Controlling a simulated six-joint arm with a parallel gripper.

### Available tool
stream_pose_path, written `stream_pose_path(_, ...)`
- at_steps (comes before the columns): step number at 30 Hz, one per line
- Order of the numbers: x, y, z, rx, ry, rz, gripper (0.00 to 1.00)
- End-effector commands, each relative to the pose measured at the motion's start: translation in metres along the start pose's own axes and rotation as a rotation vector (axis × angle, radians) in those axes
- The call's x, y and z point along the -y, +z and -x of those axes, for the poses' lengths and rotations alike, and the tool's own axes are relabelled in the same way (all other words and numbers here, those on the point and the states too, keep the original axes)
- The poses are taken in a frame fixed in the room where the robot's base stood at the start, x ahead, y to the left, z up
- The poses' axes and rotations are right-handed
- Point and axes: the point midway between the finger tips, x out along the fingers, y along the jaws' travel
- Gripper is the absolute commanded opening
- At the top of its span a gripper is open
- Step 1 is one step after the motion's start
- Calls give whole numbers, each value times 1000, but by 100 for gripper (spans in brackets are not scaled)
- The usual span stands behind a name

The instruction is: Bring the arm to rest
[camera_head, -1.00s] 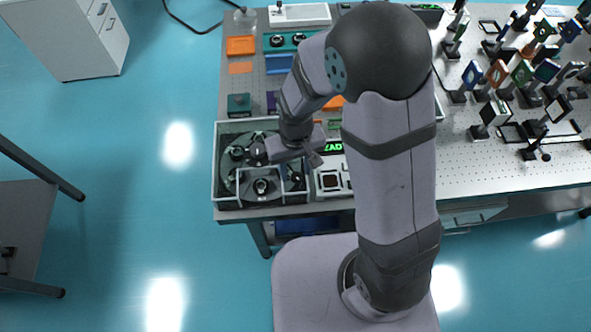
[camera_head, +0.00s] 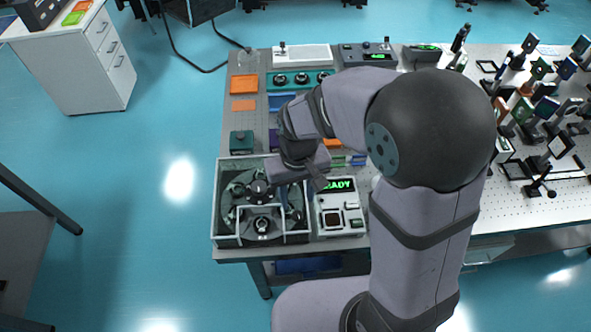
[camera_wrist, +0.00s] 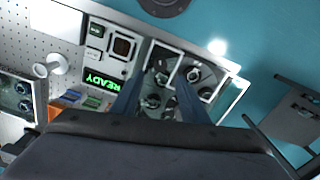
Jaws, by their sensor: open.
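My gripper (camera_head: 305,190) hangs over the right part of a grey open-topped box with a round dark carousel (camera_head: 238,205) inside, at the table's front left corner. In the wrist view its two dark fingers (camera_wrist: 155,100) stand apart, with nothing seen between them. The box and its black round parts show beyond the fingers in the wrist view (camera_wrist: 190,75). My arm covers much of the table's middle in the head view.
A white device with a green READY display (camera_head: 341,185) stands right of the box. Orange trays (camera_head: 243,84) and a knob panel (camera_head: 300,80) lie behind. Several optic mounts (camera_head: 540,110) crowd the right side. A white drawer cabinet (camera_head: 85,70) stands on the floor at left.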

Motion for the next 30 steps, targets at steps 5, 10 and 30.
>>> stream_pose_path(5, 0, 0, 0, -1, 0, 18, 41)
stream_pose_path(10, -4, 37, -17, 74, 5, 76, 41)
stream_pose_path(30, -85, 111, 4, 1, 2, -234, 41)
